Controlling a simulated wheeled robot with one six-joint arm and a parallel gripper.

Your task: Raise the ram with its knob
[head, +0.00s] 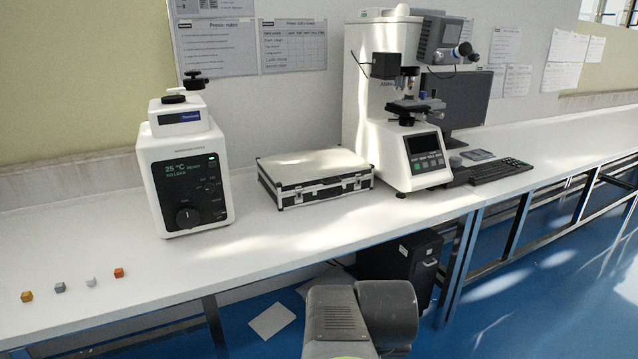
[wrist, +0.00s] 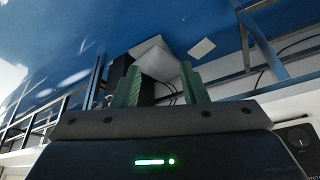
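The mounting press (head: 186,165) stands on the left part of the bench, a white body with a dark front panel. Its lit display reads 25 °C. A large round black knob (head: 187,217) is low on the panel; a dark knob also shows at the right edge of the wrist view (wrist: 298,138). On top are a black cap (head: 174,98) and a black knob (head: 195,76) on a short arm. I cannot tell which part is the ram. My gripper (wrist: 160,70) has two green fingers standing apart with nothing held between them; in the head view only my arm shows.
A silver case (head: 315,180) lies right of the press, then a hardness tester (head: 395,120) with a microscope head, a monitor (head: 462,98) and a keyboard (head: 500,170). Several small cubes (head: 60,287) sit at the front left.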

